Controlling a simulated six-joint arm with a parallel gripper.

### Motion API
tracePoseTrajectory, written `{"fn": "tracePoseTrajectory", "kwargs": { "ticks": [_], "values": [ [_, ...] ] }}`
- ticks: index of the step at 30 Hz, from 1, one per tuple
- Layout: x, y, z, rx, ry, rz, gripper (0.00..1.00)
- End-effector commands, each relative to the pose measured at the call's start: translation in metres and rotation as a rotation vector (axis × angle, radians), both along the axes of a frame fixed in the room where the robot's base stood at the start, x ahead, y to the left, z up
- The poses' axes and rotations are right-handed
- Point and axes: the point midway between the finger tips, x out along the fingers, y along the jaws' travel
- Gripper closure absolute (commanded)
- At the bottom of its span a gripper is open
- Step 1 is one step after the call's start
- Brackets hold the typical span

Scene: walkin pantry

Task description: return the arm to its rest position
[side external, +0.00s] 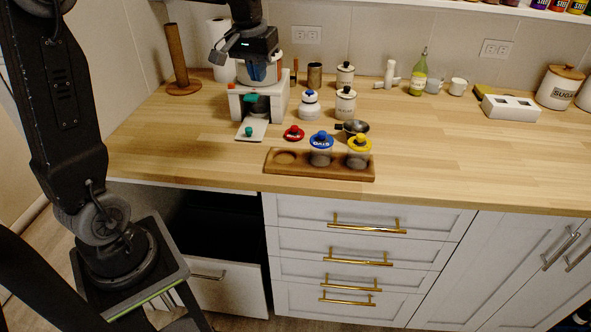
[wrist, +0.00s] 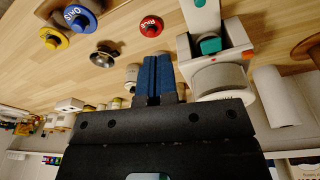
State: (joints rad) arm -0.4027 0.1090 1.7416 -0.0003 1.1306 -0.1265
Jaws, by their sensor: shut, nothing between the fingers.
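My gripper (side external: 264,74) hangs above the back left of the counter, in front of the top of a white appliance (side external: 236,104) with teal parts. In the wrist view, my gripper's blue fingers (wrist: 153,62) are pressed together with nothing between them. The appliance (wrist: 237,38) appears just to the right of the fingers there. My gripper partly hides the appliance's upper container in the side view. I cannot tell the exact gap between the fingers and the appliance.
A wooden rack (side external: 318,175) near the front edge holds jars with blue (side external: 321,138) and yellow lids (side external: 358,143). A red lid (side external: 293,132) and small pan (side external: 355,127) lie behind it. A paper towel roll (side external: 222,48) stands behind. A lower drawer (side external: 222,284) is open. The right front counter is clear.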

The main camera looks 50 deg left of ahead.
Motion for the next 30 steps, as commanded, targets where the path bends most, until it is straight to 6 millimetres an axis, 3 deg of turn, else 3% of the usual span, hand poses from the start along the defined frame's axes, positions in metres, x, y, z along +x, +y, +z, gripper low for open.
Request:
{"fn": "tracePoseTrajectory", "kwargs": {
  "ticks": [1, 6, 12, 19, 30],
  "values": [
    [-0.016, -0.024, 0.010, 0.015, -0.031, -0.053, 1.00],
    [-0.069, -0.085, 0.022, 0.053, -0.122, -0.209, 1.00],
    [-0.136, -0.136, 0.013, 0.087, -0.231, -0.382, 1.00],
    [-0.181, -0.160, -0.007, 0.105, -0.308, -0.500, 1.00],
    [-0.189, -0.163, -0.012, 0.107, -0.320, -0.521, 1.00]
  ]
}}
